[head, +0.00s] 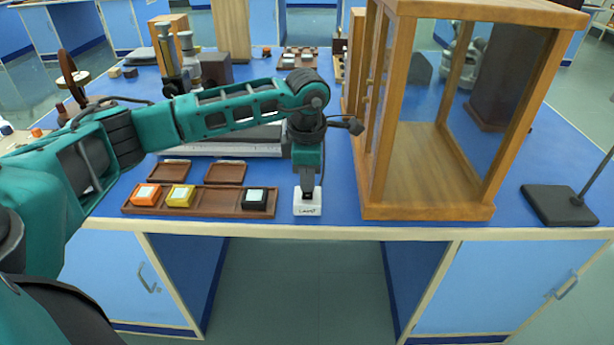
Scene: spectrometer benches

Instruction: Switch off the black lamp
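My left gripper (307,190) points straight down over a small white box (308,208) near the front edge of the blue bench. The box has a short dark label on its front that is hard to read. The fingertips are at the top of the box, touching it or just above it; I cannot tell which. The fingers look close together, but their gap is not clear. I cannot clearly make out a black lamp or whether any light is on. A black block with a pale top (256,198) sits in a brown tray left of the box. My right gripper is not in view.
The brown tray (218,202) also holds an orange block (146,194) and a yellow block (180,195). A wooden case with clear panels (430,210) stands close to the right of the gripper. A dark stand base (556,205) is at far right. Instruments stand behind my arm.

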